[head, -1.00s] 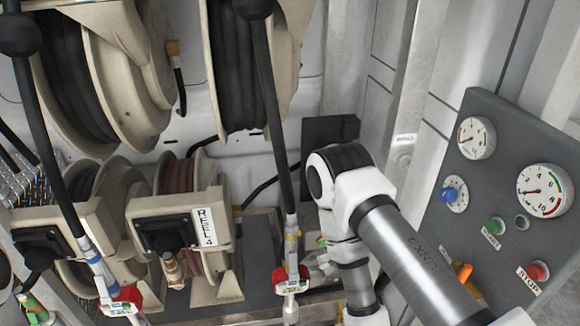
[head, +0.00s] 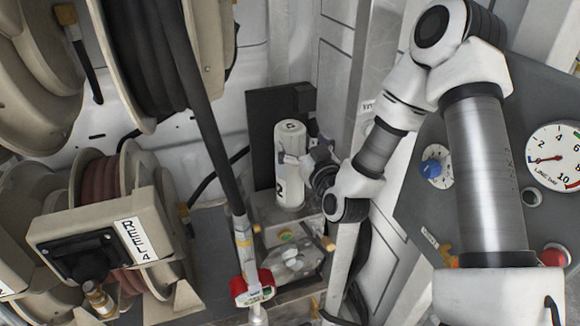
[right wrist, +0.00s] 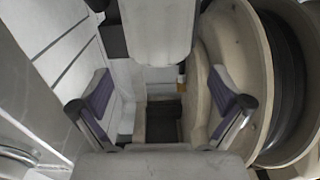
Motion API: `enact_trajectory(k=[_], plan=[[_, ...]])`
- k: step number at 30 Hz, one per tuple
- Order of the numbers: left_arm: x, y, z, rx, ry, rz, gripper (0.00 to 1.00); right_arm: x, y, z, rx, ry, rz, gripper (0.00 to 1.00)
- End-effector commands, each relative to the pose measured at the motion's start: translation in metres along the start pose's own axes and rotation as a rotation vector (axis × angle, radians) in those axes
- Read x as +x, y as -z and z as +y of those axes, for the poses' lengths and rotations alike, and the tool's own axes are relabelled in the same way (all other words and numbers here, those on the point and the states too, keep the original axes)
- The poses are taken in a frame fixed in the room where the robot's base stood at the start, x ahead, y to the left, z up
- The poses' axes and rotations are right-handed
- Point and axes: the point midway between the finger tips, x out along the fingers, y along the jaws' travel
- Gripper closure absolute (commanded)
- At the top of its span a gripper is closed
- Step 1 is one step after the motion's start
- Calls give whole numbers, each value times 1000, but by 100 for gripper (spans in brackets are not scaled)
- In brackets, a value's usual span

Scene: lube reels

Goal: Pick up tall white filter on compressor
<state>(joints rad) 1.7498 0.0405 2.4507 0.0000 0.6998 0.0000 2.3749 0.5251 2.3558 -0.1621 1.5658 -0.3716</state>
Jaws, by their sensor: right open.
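The tall white filter (head: 290,185) stands upright on the compressor (head: 285,232), in front of a dark panel. It has dark markings on its side. My right gripper (head: 296,152) reaches in from the right at the filter's upper half, and one finger shows across its near side. In the right wrist view the two fingers, with purple pads, are spread wide apart (right wrist: 160,80). A white body, apparently the filter (right wrist: 158,30), lies at the top between them, with gaps at both sides. I cannot tell whether any finger touches it. My left gripper is not in view.
A black hose with a red-collared nozzle (head: 252,285) hangs left of the compressor. A grey gauge panel (head: 500,140) stands at the right, behind my arm.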

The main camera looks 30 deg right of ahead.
Motion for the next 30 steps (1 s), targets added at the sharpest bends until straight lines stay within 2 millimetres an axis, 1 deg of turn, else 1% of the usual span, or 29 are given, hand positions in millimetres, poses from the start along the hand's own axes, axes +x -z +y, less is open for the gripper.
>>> enact_trajectory(k=[1, 5, 7, 10, 13, 18, 20, 21, 23, 24, 25, 26, 30], plan=[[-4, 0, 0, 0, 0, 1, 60, 7, 2, 0, -3, 1, 0, 0], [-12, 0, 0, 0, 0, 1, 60, 25, 1, 0, -4, 1, -2, 0], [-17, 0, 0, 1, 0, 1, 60, 39, 1, -1, -4, 1, -3, 0], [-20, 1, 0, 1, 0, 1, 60, 55, -1, -1, -3, 1, -3, 0], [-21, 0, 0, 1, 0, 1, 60, 62, -3, -1, -2, 1, -4, 0], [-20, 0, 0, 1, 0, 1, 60, 62, -4, -1, -1, 1, -5, 0], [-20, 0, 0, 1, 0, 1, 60, 62, -4, -1, -1, 1, -5, 21], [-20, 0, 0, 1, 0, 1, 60, 62, -4, -1, -1, 1, -5, 35], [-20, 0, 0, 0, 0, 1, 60, 62, -4, -1, -1, 1, -5, 57], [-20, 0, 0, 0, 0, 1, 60, 62, -4, -1, -1, 1, -5, 71], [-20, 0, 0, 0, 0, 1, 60, 62, -4, -1, -1, 1, -5, 81], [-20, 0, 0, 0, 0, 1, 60, 62, -4, -1, -1, 1, -5, 89], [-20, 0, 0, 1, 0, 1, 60, 62, -3, -1, -1, 1, -3, 90]])
